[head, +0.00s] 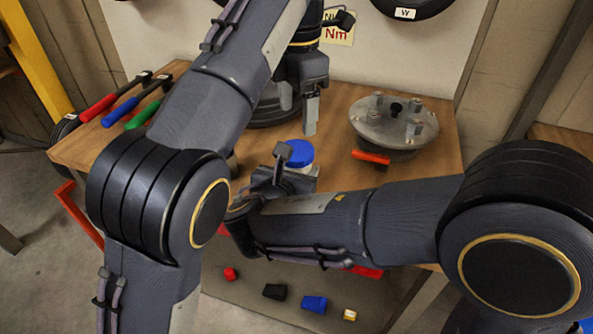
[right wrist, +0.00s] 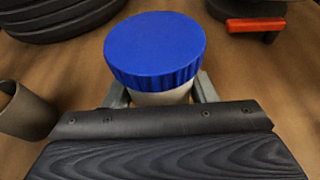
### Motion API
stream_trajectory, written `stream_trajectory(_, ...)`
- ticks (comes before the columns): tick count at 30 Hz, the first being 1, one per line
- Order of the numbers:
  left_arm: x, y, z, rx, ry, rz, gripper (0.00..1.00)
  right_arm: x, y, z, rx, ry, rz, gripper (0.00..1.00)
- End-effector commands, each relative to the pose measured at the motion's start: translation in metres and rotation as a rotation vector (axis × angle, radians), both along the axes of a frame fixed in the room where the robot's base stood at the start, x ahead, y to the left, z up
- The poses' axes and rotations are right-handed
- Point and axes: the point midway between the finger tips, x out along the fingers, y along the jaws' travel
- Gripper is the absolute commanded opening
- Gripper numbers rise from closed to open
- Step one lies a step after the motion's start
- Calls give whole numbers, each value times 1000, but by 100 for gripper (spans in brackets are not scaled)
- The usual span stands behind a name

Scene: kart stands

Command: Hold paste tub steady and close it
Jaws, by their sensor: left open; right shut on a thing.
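The paste tub (right wrist: 162,98) is a pale tub with a blue ribbed lid (right wrist: 155,47) sitting on top. I cannot tell how tightly the lid is seated. In the head view the blue lid (head: 300,153) shows at the front middle of the wooden bench. My right gripper (head: 289,170) is shut on the tub's body below the lid, with a grey finger on each side in the right wrist view (right wrist: 162,98). My left gripper (head: 299,108) is open and empty, pointing down above and behind the tub, apart from the lid. Part of the tub is hidden by my right gripper.
A metal hub with studs (head: 392,125) stands right of the tub, with an orange-handled piece (head: 371,157) before it. Several coloured-handle tools (head: 125,105) lie at the bench's left.

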Motion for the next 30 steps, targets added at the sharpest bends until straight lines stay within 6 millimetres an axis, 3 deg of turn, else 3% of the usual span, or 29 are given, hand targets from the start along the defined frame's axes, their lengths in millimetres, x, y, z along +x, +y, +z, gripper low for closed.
stream_trajectory(5, 0, 0, -11, 1, 3, 0, 68, 0, 0, 0, 0, 0, 1, 0)
stream_trajectory(18, 0, 0, -72, 1, 3, 0, 68, 0, 0, 0, 0, 0, 0, 0)
stream_trajectory(30, 0, 0, -80, 0, 0, -1, 68, 0, 0, 0, 0, 0, 0, 0)
